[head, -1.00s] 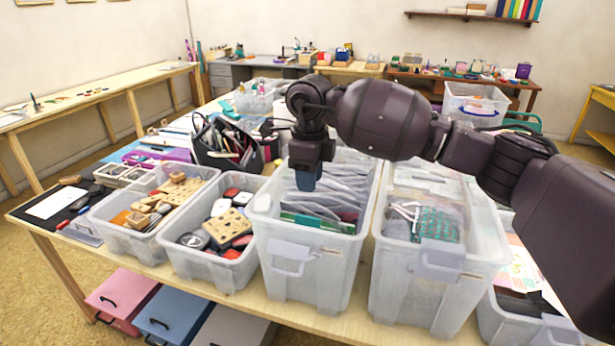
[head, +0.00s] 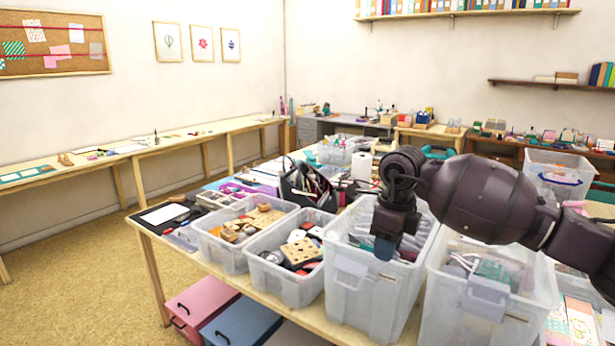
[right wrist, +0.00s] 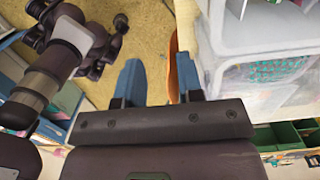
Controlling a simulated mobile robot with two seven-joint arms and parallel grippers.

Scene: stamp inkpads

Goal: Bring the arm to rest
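My right gripper (head: 385,248) points down at the end of my dark right arm. In the head view it overlaps the front of a tall clear bin (head: 352,300). A clear bin wall (right wrist: 228,55) is just right of the fingers in that view. My left gripper does not show in the head view.
Another tall bin (head: 465,320) stands to the right, and lower bins with wooden pieces (head: 226,262) and stamps (head: 275,285) stand to the left on the wooden table. Pink (head: 203,300) and blue (head: 238,325) boxes are below. Floor at left (head: 80,260) is clear.

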